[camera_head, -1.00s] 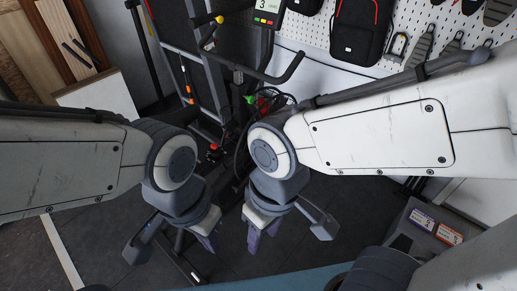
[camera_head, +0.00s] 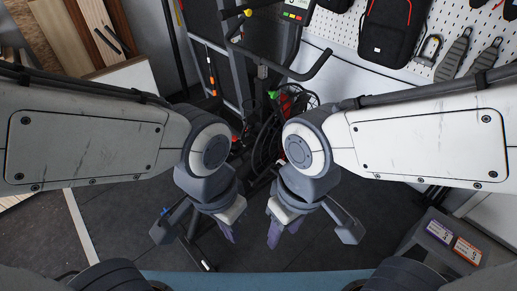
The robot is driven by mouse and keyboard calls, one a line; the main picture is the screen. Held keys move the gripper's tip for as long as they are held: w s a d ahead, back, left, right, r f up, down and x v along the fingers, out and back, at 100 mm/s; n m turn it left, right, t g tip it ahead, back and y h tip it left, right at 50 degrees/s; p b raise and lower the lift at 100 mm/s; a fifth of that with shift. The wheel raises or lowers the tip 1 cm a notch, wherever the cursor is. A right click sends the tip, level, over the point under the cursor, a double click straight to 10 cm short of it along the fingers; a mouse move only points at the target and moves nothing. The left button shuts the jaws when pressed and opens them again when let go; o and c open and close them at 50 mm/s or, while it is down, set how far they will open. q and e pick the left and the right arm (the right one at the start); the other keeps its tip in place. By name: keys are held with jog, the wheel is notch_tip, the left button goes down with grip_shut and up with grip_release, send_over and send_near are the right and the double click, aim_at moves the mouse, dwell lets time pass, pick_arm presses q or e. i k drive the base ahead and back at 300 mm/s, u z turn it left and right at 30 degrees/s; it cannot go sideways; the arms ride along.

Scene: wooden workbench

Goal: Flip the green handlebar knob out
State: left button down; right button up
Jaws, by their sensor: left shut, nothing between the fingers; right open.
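A small green knob (camera_head: 272,94) shows among the frame and cables of an exercise machine, below its dark curved handlebar (camera_head: 306,74). It is small and partly crowded by dark parts, so its exact attachment is hard to tell. My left gripper (camera_head: 228,233) hangs low at the centre left, shut and empty, pointing down. My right gripper (camera_head: 284,233) hangs just right of it, open and empty, also pointing down. Both grippers are nearer to me than the knob and apart from it.
The machine has a display (camera_head: 294,12) and a yellow knob (camera_head: 248,12). A red part and looped cables lie beside the green knob. A pegboard with a black backpack (camera_head: 388,35) and tools is behind right. A grey box (camera_head: 438,240) is at lower right.

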aim_at(274, 95)
jog(key=u, duration=0.5)
jog(key=k, duration=0.6)
jog(key=u, duration=0.9)
jog(key=i, duration=0.7)
jog(key=z, duration=0.7)
jog(key=i, duration=0.5)
jog(key=z, duration=0.55)
